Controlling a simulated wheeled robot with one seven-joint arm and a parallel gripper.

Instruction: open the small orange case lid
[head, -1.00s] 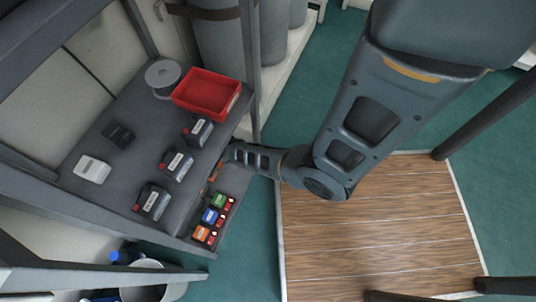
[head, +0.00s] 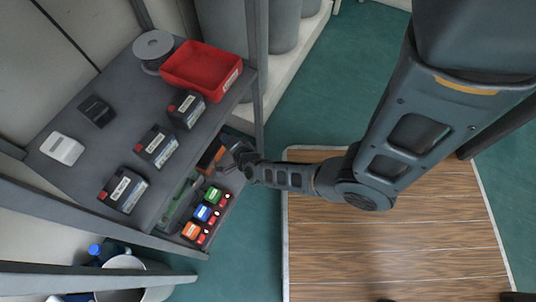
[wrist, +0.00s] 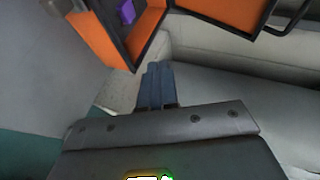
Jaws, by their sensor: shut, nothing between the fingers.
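An orange case with black edging (head: 210,157) sits on the lower shelf in the head view, beside my gripper (head: 238,156) and partly hidden by it. In the wrist view, two orange, black-edged parts show at the top: one at the left (wrist: 105,38) with a purple block (wrist: 127,12) in it, and one at the right (wrist: 228,10). They stand at an angle to each other, but I cannot tell which is the lid. My gripper's fingers (wrist: 157,84) are shut and empty, apart from the orange parts in the picture.
Small green (head: 213,194), blue (head: 203,212) and orange (head: 191,230) boxes line the lower shelf's front. The upper shelf above holds a red bin (head: 200,72), a reel (head: 153,47) and several dark battery-like packs (head: 156,146). A post (head: 256,70) stands close behind my gripper.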

